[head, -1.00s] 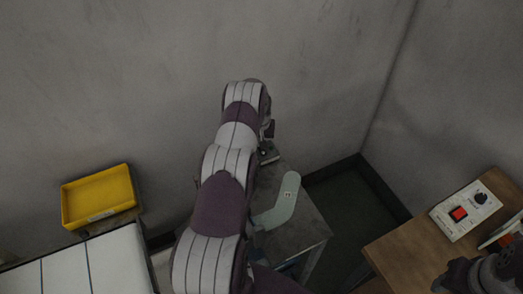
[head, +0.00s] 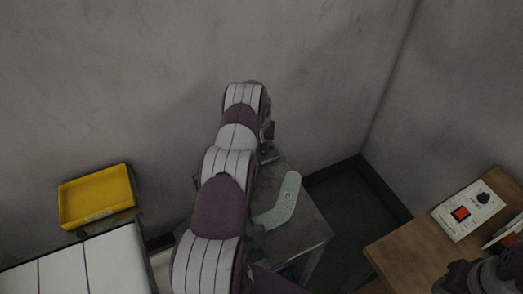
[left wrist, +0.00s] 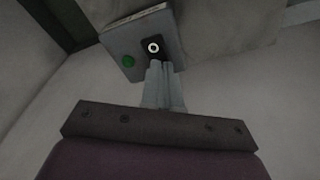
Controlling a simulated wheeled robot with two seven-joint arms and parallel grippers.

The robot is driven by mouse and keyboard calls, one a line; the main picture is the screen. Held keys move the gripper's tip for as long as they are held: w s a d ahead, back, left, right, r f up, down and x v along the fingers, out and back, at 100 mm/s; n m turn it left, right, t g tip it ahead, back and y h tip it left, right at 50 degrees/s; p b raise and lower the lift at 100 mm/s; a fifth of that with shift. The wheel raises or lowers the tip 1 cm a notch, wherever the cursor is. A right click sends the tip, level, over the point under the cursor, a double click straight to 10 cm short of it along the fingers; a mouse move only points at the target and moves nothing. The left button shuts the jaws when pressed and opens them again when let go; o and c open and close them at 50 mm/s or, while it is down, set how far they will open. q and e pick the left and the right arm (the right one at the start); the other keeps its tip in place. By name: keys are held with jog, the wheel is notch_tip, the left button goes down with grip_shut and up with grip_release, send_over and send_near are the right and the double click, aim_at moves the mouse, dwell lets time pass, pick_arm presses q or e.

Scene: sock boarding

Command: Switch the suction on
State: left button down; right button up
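A grey switch box (left wrist: 112,38) shows in the left wrist view, with a black switch (left wrist: 162,50) marked by a white ring and a round green button or lamp (left wrist: 128,61) beside it. My left gripper (left wrist: 160,66) has its fingers together, with the tips right at the lower edge of the black switch; I cannot tell whether they touch it. In the head view the small box (head: 268,153) is partly hidden by my left arm. Part of my right arm's dark end shows at the lower right; its fingertips are not visible.
A pale green sock-shaped board (head: 284,202) lies on a grey stand (head: 312,232). A wooden table (head: 405,250) at right holds a control box (head: 468,207) with a red switch and black knob. A yellow tray (head: 97,197) is at left. Walls close in behind.

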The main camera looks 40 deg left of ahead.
pick_arm(q)
jog(key=shift+f, duration=0.15)
jog(key=shift+r+p, duration=1.8)
jog(key=shift+r, duration=1.75)
